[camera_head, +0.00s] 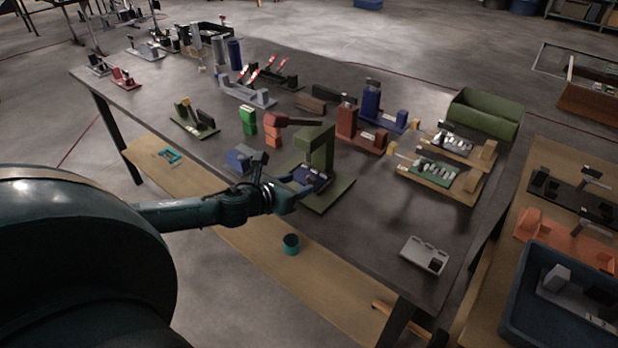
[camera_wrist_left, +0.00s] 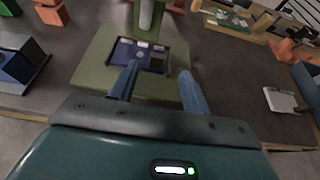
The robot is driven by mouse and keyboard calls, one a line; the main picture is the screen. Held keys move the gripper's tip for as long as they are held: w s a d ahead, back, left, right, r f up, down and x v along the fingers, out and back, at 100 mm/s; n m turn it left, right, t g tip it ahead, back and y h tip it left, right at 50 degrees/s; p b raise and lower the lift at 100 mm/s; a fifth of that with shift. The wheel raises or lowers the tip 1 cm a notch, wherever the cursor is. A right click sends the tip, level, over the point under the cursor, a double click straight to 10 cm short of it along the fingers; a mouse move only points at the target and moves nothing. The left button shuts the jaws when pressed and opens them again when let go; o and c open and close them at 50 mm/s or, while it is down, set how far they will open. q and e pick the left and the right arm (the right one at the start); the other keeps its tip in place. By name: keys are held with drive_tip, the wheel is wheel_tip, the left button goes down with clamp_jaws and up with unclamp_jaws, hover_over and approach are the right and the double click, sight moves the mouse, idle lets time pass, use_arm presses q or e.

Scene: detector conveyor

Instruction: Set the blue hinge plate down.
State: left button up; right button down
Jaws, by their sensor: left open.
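A dark blue hinge plate (camera_head: 311,178) with small pale parts on it lies on the base of the green fixture (camera_head: 319,150). In the left wrist view the plate (camera_wrist_left: 124,50) lies flat in the fixture's green base (camera_wrist_left: 92,62), below its upright head. My left gripper (camera_head: 294,193) is at the near side of this base. Its blue fingers (camera_wrist_left: 160,72) are apart, with nothing held between them. The left finger hides part of the plate; the right finger shows to the right of it. I cannot tell whether a finger touches it. My right gripper is not in view.
A blue-grey block (camera_head: 240,158) stands left of the fixture, and red-orange blocks (camera_head: 272,131) stand behind. A pale grey tray (camera_head: 424,254) lies at the table's near right. A teal cup (camera_head: 291,243) stands on the lower wooden shelf. Table between fixture and tray is clear.

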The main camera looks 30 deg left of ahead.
sight(312, 178)
use_arm(q)
drive_tip(key=shift+a+p+x, duration=0.2)
drive_tip(key=shift+p+x, duration=0.2)
drive_tip(key=shift+x, duration=2.3)
drive_tip(key=shift+c, duration=0.4)
clamp_jaws()
